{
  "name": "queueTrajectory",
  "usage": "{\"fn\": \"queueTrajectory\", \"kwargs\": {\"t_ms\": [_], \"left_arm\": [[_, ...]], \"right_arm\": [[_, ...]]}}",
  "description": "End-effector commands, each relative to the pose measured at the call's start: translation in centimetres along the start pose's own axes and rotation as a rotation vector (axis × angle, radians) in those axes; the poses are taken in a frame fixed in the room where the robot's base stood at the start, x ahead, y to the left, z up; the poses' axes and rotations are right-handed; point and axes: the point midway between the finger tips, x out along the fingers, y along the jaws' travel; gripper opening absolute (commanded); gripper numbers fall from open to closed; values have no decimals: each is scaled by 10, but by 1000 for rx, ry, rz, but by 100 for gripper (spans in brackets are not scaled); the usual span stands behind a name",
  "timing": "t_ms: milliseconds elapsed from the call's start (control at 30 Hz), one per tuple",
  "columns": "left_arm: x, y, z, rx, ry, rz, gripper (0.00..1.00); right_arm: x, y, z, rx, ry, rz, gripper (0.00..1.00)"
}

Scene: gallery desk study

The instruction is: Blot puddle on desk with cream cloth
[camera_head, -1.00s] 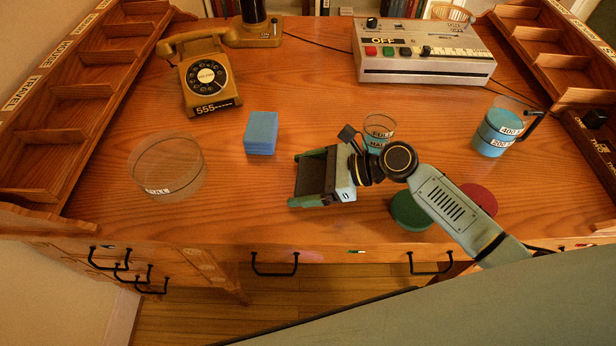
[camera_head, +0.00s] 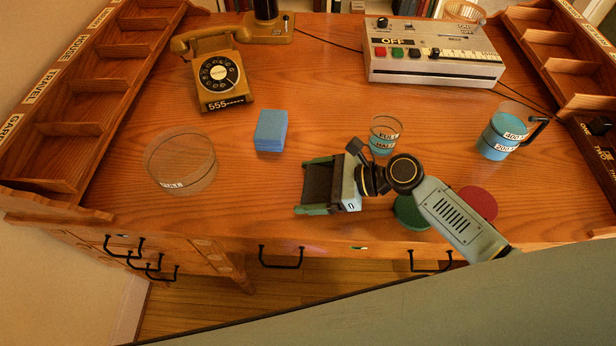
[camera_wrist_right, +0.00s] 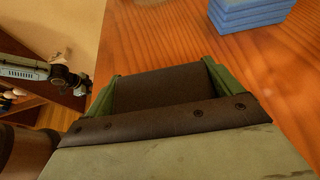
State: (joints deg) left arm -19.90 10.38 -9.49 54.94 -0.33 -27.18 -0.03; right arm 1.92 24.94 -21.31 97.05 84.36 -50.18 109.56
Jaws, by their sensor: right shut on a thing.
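My right gripper (camera_head: 318,186) is low over or at the desk (camera_head: 255,210) near its front edge, its jaws pointing left. Its green fingers stand wide apart with a dark brown surface between them, in the right wrist view (camera_wrist_right: 160,82) too. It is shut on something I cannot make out. I see no cream cloth and no clear puddle outline; the gripper hides the desk under it.
Behind the gripper are a blue stack (camera_head: 270,131) and a small labelled glass (camera_head: 384,136). A clear round dish (camera_head: 180,160) is left; a jug of blue liquid (camera_head: 500,137) is right. Green (camera_head: 410,212) and red (camera_head: 478,203) discs lie beside my arm. Desk between dish and gripper looks clear.

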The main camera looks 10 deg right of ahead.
Motion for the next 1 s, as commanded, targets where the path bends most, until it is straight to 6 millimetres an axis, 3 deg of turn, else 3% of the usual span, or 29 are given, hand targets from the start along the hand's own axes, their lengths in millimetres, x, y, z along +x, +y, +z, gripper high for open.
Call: {"fn": "queueTrajectory", "kwargs": {"t_ms": [567,1000], "left_arm": [[-1,0,0,0,0,0,36],[-12,-1,-1,0,0,0,36]], "right_arm": [[-11,-13,-4,0,-1,-1,67],[0,-11,2,0,-1,0,67]]}}
